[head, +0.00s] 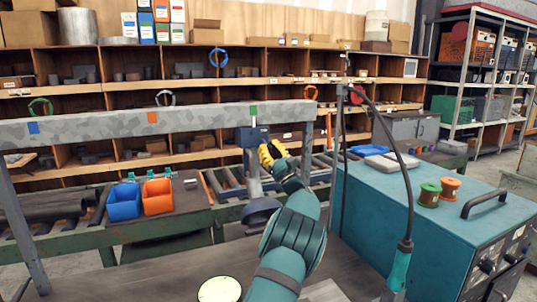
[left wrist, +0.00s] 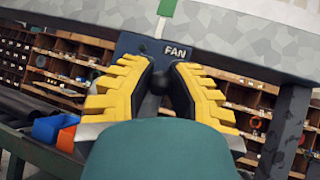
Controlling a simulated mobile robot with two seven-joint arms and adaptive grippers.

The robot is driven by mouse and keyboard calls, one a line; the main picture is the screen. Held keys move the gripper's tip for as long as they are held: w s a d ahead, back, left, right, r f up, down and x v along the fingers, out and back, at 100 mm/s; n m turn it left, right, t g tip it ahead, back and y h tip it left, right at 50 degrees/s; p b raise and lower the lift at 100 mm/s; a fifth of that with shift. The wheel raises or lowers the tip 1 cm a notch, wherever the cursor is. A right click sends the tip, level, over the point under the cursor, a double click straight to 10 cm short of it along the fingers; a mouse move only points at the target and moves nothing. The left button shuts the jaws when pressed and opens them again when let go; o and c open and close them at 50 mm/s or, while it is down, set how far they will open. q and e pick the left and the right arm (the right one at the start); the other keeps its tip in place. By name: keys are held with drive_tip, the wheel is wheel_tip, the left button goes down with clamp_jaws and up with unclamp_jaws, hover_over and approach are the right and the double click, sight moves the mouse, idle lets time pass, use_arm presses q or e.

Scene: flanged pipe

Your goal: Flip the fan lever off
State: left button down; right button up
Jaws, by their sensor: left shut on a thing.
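The dark blue fan switch box (head: 247,136) is fixed to the grey speckled beam, under a green mark. In the left wrist view the box reads FAN (left wrist: 176,47). The fan lever's round black knob (left wrist: 158,82) shows between the yellow fingers. My left gripper (head: 271,153) is shut on the lever just in front of the box. The lever's stem is mostly hidden by my fingers and wrist, so I cannot tell its angle. My right gripper is in neither view.
The grey beam (head: 90,128) spans above the bench, with blue and orange marks. Blue (head: 124,202) and orange (head: 158,196) bins stand at left. A teal machine (head: 400,225) with a hanging cable stands at right. Shelves fill the back.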

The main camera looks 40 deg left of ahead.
use_arm(q)
drive_tip(key=shift+f+n+g+y+b, duration=0.3)
drive_tip(key=shift+n+g+y, duration=0.15)
drive_tip(key=shift+y, duration=0.25)
drive_tip(key=c, duration=0.8)
unclamp_jaws()
drive_tip(key=shift+n, duration=0.25)
drive_tip(key=shift+r, duration=0.15)
